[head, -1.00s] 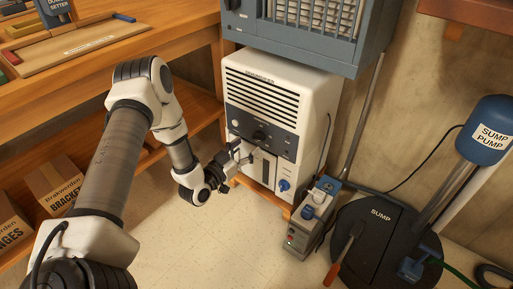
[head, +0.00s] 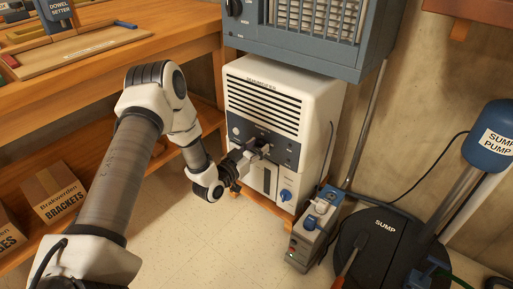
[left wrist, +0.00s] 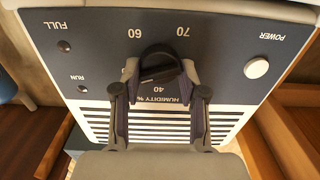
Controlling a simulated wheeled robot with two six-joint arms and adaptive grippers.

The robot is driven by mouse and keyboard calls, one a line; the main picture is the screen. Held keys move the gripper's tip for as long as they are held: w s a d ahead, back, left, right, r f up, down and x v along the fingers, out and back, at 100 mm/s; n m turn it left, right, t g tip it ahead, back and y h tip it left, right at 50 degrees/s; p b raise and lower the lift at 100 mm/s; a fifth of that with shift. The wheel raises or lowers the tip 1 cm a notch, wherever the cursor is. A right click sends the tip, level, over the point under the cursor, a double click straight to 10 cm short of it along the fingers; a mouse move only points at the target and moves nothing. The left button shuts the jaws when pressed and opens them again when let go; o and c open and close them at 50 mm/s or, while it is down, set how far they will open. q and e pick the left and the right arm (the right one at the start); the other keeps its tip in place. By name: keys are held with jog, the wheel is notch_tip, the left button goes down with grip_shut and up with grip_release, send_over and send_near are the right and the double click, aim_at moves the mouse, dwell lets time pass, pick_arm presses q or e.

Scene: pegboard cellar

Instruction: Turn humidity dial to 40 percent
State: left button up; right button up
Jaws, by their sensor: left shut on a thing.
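My left gripper (left wrist: 160,75) is shut on the dial, one finger on each side. Its fingers cover some of the scale, and I cannot tell which number the dial points to. In the head view my left gripper (head: 258,152) hides the dial. My right gripper is not in view.
A blue-grey unit (head: 290,40) overhangs the dehumidifier. A blue knob (head: 286,195) is low on its front. A grey box (head: 308,235) and the black sump cover (head: 375,245) stand to the right. A wooden bench (head: 160,60) is at left; the floor between is clear.

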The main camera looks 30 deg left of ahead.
pick_arm(q)
jog(key=n, duration=0.3)
jog(key=shift+p, duration=0.3)
jog(key=n, duration=0.3)
jog(key=shift+a, duration=0.15)
jog(key=n, duration=0.4)
jog(key=shift+f, duration=0.1)
jog(key=shift+n, duration=1.9)
jog(key=o, duration=1.1)
